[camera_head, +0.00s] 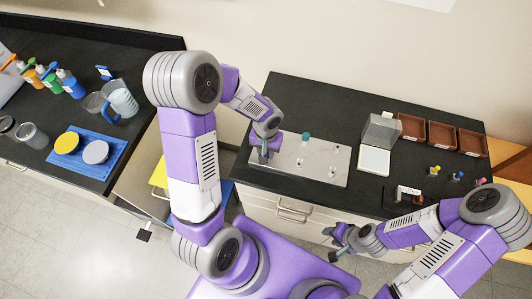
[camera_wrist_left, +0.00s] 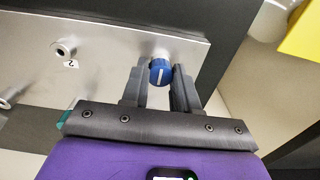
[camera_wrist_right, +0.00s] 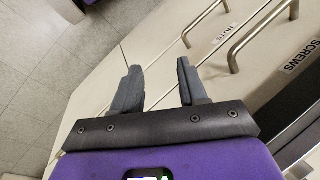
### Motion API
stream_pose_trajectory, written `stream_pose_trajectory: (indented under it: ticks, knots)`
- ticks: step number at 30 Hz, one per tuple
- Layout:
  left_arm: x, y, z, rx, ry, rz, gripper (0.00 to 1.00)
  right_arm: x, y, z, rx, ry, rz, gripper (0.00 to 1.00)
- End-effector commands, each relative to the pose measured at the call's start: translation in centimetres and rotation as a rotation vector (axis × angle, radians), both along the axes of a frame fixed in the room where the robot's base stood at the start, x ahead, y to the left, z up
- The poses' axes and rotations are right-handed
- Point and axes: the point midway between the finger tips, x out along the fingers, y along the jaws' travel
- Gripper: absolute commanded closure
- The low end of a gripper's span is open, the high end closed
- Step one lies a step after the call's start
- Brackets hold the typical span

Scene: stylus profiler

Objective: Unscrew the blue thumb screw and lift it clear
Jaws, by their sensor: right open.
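The blue thumb screw (camera_wrist_left: 160,72), a round knob with a white line, sits at the edge of the silver plate (camera_wrist_left: 110,35) in the left wrist view. My left gripper (camera_wrist_left: 160,80) has one finger on each side of the knob, with almost no gap, and appears shut on it. In the head view my left gripper (camera_head: 264,152) is at the left end of the plate (camera_head: 318,162) and hides the screw. My right gripper (camera_wrist_right: 162,75) is open and empty in front of the cabinet drawers; the head view shows it low at right (camera_head: 338,246).
A teal knob (camera_head: 306,135) and small posts stand on the plate. A clear-covered device (camera_head: 374,158), brown trays (camera_head: 442,135) and several coloured knobs (camera_head: 457,177) are to the right. A blue tray (camera_head: 101,173) lies on the left bench. Drawer handles (camera_wrist_right: 252,32) protrude near my right gripper.

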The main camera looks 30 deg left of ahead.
Motion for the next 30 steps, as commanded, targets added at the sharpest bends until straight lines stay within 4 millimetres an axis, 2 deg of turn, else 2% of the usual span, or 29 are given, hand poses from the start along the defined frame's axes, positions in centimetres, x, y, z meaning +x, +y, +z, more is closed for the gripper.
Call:
stream_pose_trajectory:
  ticks: [1,3,8,10,20,30]
  knots:
    - [0.00,0.01,-0.01,0.000,0.000,0.000,0.91,0.00,0.00,0.00,0.000,0.000,0.000,0.57]
    - [-0.01,0.01,-0.01,0.000,0.000,0.000,1.00,0.00,0.00,0.00,0.000,0.000,0.000,0.57]
    - [-0.01,0.01,-0.02,0.000,0.000,0.004,1.00,0.00,0.00,0.00,0.000,0.000,0.000,0.57]
    - [0.04,-0.08,0.02,0.002,0.000,0.108,1.00,0.00,0.00,-0.01,0.000,0.000,0.000,0.57]
    - [0.03,-0.11,0.00,0.003,-0.002,1.030,1.00,0.00,0.00,-0.01,0.000,0.000,0.000,0.57]
    - [0.00,-0.05,-0.06,0.006,-0.008,2.137,1.00,0.00,0.00,-0.02,0.000,0.000,0.000,0.57]
